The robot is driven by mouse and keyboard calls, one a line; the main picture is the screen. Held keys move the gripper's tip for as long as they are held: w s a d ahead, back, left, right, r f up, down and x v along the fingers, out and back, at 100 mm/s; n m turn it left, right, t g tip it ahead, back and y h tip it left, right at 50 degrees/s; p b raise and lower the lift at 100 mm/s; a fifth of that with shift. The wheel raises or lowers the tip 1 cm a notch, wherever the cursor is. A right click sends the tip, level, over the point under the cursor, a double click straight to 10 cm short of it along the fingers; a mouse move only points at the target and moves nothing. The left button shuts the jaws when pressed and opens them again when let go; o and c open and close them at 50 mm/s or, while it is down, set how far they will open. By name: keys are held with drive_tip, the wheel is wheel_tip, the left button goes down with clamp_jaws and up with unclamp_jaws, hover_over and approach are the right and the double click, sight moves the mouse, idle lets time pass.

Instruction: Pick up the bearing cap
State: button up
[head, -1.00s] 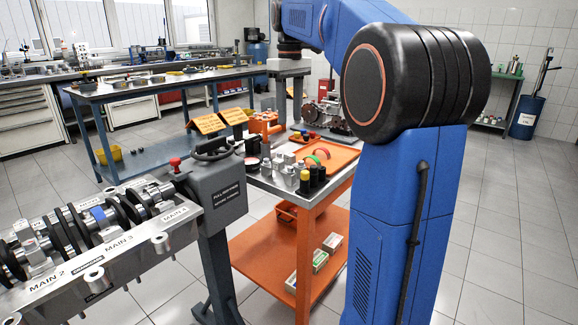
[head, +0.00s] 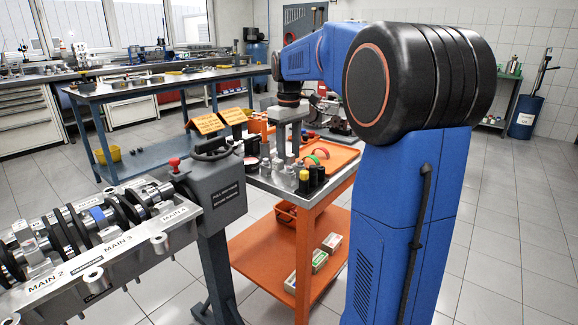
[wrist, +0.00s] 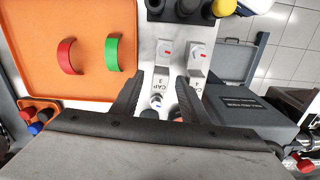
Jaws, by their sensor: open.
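Grey bearing caps stand on the metal top of the cart. In the wrist view one cap (wrist: 168,52), behind a label reading CAP 3, is just beyond my fingertips. A second cap (wrist: 197,58) stands to its right. My gripper (wrist: 159,82) is open, with its fingers apart above the label and nothing seen held between them. A small silver piece (wrist: 157,101) shows between the fingers, partly hidden by the gripper body. In the head view my gripper (head: 289,143) is over the cart, close above the small grey parts.
An orange tray (wrist: 60,15) with a red shell (wrist: 69,56) and a green shell (wrist: 114,52) lies left of the caps. Dark and yellow-topped bottles (wrist: 222,8) stand beyond them. A grey case-like fixture (wrist: 240,105) is at right. The crankshaft stand (head: 120,240) is at front left.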

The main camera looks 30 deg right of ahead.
sight(289, 154)
drive_tip(key=shift+f, duration=0.65)
clamp_jaws()
drive_tip(key=shift+r, duration=0.1)
wheel_tip(289, 154, up, 10)
idle(0.4)
